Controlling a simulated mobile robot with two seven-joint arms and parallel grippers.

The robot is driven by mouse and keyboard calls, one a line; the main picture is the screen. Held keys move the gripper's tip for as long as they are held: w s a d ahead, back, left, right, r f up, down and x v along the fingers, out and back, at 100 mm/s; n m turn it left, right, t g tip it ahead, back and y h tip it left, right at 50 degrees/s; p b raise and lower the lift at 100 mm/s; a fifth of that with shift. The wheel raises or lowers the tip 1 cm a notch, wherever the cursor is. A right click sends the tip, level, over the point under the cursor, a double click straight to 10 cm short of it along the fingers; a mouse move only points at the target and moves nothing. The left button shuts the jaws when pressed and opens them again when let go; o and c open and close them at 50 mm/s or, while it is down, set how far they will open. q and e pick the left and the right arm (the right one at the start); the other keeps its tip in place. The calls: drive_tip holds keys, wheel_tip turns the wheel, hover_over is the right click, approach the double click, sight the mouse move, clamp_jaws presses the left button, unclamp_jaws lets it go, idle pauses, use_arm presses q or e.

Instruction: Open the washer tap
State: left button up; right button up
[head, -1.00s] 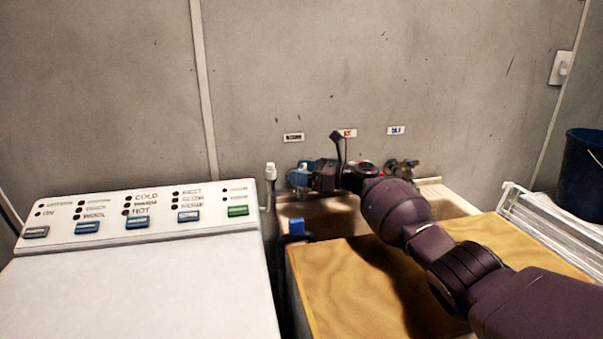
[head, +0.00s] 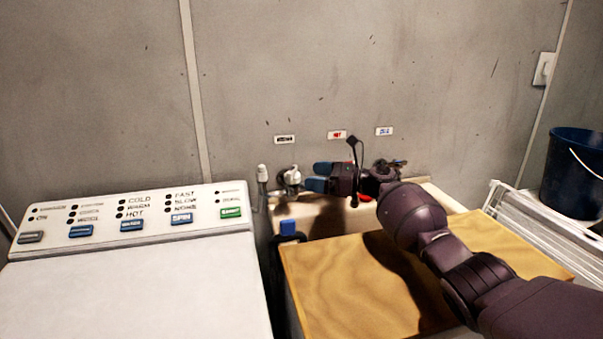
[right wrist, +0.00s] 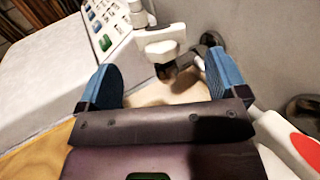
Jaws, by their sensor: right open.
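The washer tap (head: 290,178) is a pale metal fitting on the back wall below the leftmost label (head: 285,139). My right gripper (head: 317,178) is open, with blue fingers, just right of the tap and apart from it in the head view. In the right wrist view, my open right gripper (right wrist: 163,80) has nothing between its fingers. A white and grey fitting (right wrist: 162,45) shows beyond the fingertips. I cannot tell the tap handle's exact position. My left gripper is not in view.
Two more labels, red (head: 337,135) and blue (head: 384,131), mark the wall to the right, with a dark tap (head: 388,168) below the blue one. The washing machine (head: 130,290) stands left. A wooden board (head: 340,295) lies under my right arm. A blue bucket (head: 572,175) stands right.

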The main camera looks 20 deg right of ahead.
drive_tip(key=v, duration=0.4)
drive_tip(key=shift+c, duration=0.3)
